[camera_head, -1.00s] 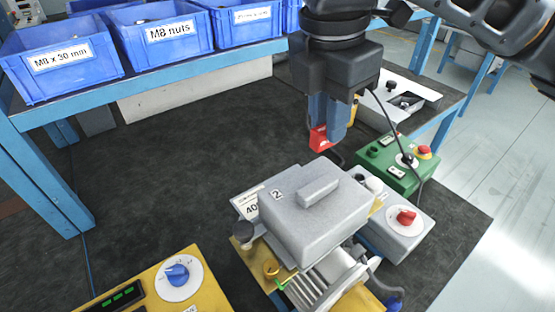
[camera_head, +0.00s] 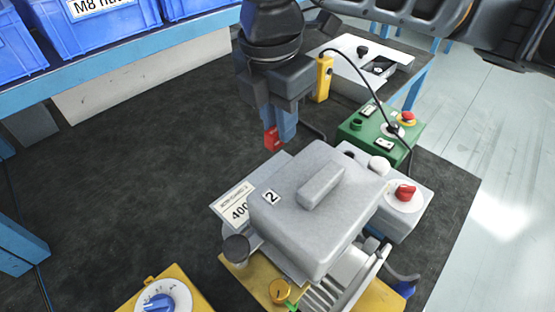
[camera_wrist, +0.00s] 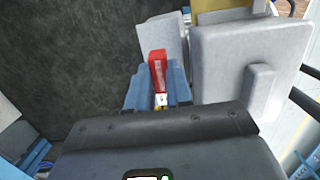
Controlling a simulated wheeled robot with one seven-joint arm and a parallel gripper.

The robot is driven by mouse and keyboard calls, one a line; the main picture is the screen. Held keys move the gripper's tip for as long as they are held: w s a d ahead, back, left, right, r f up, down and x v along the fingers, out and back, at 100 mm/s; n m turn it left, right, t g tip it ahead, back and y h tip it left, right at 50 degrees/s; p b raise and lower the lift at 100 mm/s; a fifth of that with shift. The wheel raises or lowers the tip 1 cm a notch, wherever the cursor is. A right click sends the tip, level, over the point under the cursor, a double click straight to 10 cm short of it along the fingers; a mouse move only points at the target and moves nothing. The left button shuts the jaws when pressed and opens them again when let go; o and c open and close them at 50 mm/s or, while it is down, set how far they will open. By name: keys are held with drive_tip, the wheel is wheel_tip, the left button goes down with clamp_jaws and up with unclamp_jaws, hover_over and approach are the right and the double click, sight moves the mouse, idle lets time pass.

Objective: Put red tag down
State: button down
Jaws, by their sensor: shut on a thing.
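The red tag (camera_head: 271,138) is between the blue fingers of my gripper (camera_head: 281,128), at their tips. It also shows in the wrist view (camera_wrist: 158,70), sticking out past the fingers (camera_wrist: 157,88). The gripper is shut on it and points down over the dark bench mat, behind and left of the grey blower housing marked 2 (camera_head: 315,205). The tag looks held above the mat; the exact gap cannot be told. Part of the tag is hidden by the fingers.
A grey box with a red knob (camera_head: 404,193) and a green control box (camera_head: 380,135) stand right. A yellow device (camera_head: 323,78) and white tray (camera_head: 370,60) are behind. Blue bins (camera_head: 120,20) sit on a shelf at upper left. The dark mat (camera_head: 150,150) is clear at left.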

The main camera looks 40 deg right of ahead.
sight(272, 132)
drive_tip(key=shift+f, duration=3.65)
drive_tip(key=shift+f, duration=0.1)
drive_tip(key=shift+f, duration=0.15)
drive_tip(key=c, duration=1)
unclamp_jaws()
drive_tip(key=r, duration=0.4)
drive_tip(key=a+r, duration=0.1)
drive_tip(key=r, duration=0.7)
drive_tip(key=shift+s+a+r, duration=0.2)
drive_tip(key=shift+a+r, duration=0.05)
